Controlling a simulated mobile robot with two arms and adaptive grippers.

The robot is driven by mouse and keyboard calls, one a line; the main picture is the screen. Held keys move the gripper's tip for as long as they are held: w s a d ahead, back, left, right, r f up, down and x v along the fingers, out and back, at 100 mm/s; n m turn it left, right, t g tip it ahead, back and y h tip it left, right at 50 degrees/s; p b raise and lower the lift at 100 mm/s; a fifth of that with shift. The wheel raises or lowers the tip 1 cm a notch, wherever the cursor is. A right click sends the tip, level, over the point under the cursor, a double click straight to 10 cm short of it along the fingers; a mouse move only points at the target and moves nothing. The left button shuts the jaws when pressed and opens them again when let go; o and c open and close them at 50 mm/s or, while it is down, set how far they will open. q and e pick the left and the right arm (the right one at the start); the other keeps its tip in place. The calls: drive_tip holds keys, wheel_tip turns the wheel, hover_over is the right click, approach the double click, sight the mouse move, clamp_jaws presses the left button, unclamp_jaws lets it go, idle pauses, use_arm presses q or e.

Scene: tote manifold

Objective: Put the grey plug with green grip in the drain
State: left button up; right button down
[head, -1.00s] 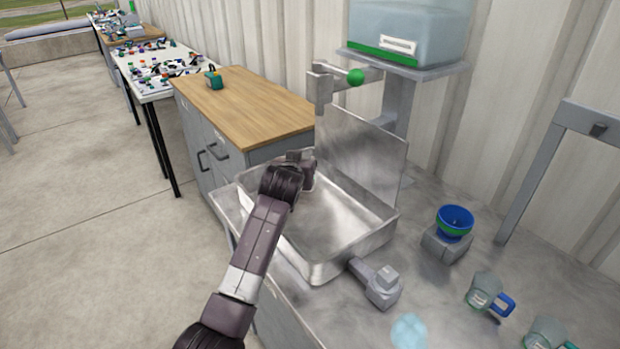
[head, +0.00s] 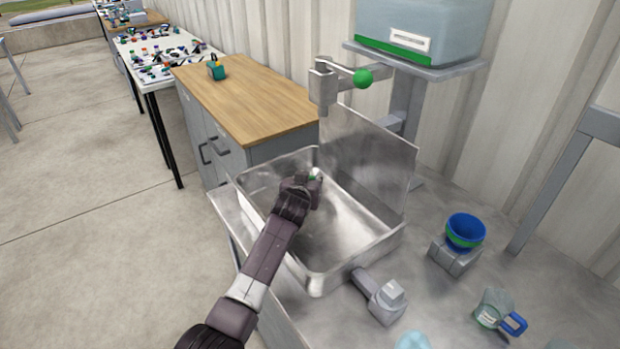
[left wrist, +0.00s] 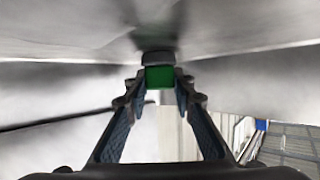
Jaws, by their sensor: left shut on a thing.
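The grey plug (left wrist: 158,58) with its green grip (left wrist: 160,77) is between the fingertips of my left gripper (left wrist: 160,92) in the left wrist view. In the head view my left gripper (head: 308,188) is inside the metal basin (head: 325,281), over its left back part, and a bit of the green grip (head: 316,178) shows beside it. The gripper is shut on the green grip. I cannot see the drain; the gripper or the basin walls may hide it. I cannot tell whether the plug touches the basin. My right gripper is not in view.
A tap with a green knob (head: 363,77) stands behind the basin, below a water tank (head: 420,30). A grey valve-like fitting (head: 385,300) juts from the basin's front.

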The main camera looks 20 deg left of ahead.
use_arm(q)
drive_tip(key=shift+s, duration=0.1)
drive_tip(key=shift+f, duration=0.15)
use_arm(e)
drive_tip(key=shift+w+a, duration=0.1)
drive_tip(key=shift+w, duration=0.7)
use_arm(q)
drive_tip(key=o, duration=0.9)
drive_tip(key=shift+o, duration=0.2)
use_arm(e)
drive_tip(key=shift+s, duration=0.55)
use_arm(q)
drive_tip(key=shift+s, duration=0.1)
drive_tip(key=shift+v, duration=3.7)
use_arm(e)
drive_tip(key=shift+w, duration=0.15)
